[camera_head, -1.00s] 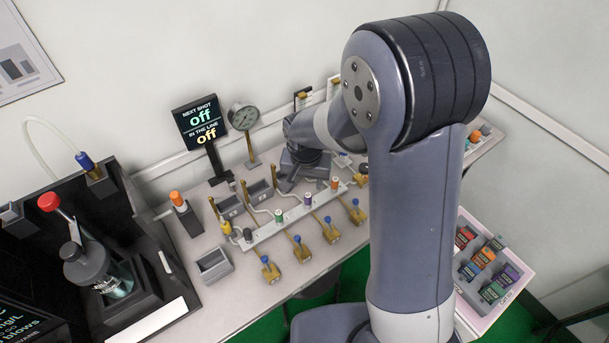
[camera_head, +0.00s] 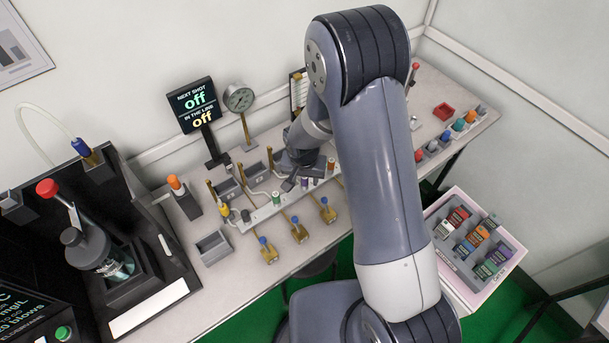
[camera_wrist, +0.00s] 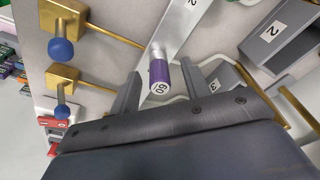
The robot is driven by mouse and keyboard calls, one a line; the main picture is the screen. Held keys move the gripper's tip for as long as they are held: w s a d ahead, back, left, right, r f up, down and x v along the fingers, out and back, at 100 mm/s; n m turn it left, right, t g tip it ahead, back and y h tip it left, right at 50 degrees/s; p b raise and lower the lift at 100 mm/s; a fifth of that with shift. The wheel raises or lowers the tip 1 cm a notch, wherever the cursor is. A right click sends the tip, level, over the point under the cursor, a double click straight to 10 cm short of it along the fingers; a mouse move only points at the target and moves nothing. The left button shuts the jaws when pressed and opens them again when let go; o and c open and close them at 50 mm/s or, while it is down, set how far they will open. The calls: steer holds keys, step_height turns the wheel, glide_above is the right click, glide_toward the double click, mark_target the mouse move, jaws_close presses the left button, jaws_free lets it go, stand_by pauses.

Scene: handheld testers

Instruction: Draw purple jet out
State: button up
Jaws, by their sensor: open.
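The purple jet (camera_wrist: 160,73) is a short purple cylinder with a white end marked 60. It stands in the pale rail (camera_wrist: 185,30) in the wrist view. My gripper (camera_wrist: 160,86) is open, with one finger on each side of the jet and a visible gap to each. In the head view the purple jet (camera_head: 304,184) shows small on the rail, right beside my gripper (camera_head: 290,182). How deep the jet sits in the rail is hidden.
Brass valves with blue knobs (camera_head: 299,232) line the front of the rail. Grey numbered bins (camera_wrist: 283,30) stand behind it. A green-banded jet (camera_head: 276,198) stands to the left. A display (camera_head: 194,108) reads off twice. A pale tray of coloured blocks (camera_head: 447,273) is at right.

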steer(key=shift+c, duration=0.5)
jaws_close()
steer(key=shift+o, duration=0.5)
jaws_free()
